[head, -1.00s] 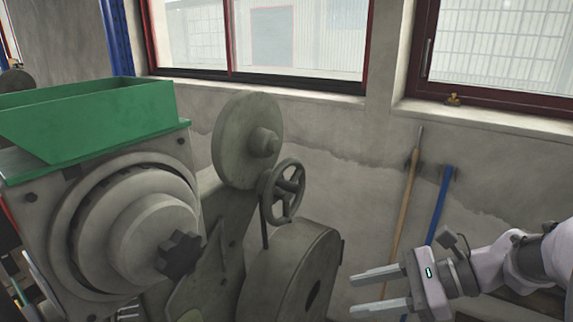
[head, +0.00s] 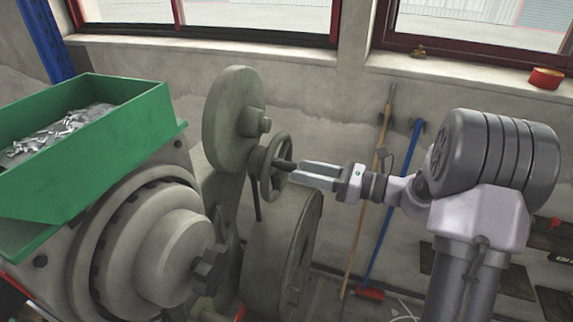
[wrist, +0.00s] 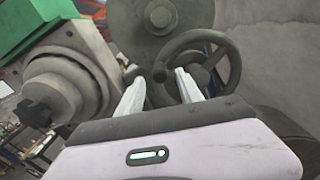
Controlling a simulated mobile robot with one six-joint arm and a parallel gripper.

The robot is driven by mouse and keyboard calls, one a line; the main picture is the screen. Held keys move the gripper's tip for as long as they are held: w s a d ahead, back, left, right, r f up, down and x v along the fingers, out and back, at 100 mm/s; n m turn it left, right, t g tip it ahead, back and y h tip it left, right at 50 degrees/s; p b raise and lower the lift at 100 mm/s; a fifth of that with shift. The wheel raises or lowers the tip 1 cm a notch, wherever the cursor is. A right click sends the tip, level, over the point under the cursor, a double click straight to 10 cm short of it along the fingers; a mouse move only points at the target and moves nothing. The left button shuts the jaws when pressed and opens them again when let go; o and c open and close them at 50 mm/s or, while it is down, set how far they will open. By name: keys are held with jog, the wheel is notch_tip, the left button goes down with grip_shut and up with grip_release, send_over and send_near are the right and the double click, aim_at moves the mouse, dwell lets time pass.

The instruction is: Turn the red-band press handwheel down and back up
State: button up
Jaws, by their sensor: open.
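The grey handwheel (head: 275,167) sits on the side of a grey press (head: 233,120), below its large round disc. A dark handle knob (head: 284,164) sticks out from the wheel. My gripper (head: 304,175) is open, its two pale fingers reaching left to the wheel's handle. In the wrist view the handwheel (wrist: 203,64) is straight ahead, and the open gripper (wrist: 158,78) points at it with the knob (wrist: 160,73) between or just beyond the fingertips. Contact cannot be told. No red band shows on this press in these frames.
A green bin (head: 110,140) with metal parts sits on the machine at left, above a round chuck (head: 165,240). A large grey drum (head: 285,250) stands below the wheel. Two poles, one blue (head: 395,200), lean on the wall behind my arm.

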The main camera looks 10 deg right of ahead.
aim_at(288, 168)
jog(key=x, duration=0.5)
jog(key=shift+d, duration=0.1)
grip_shut()
dwell(1.2)
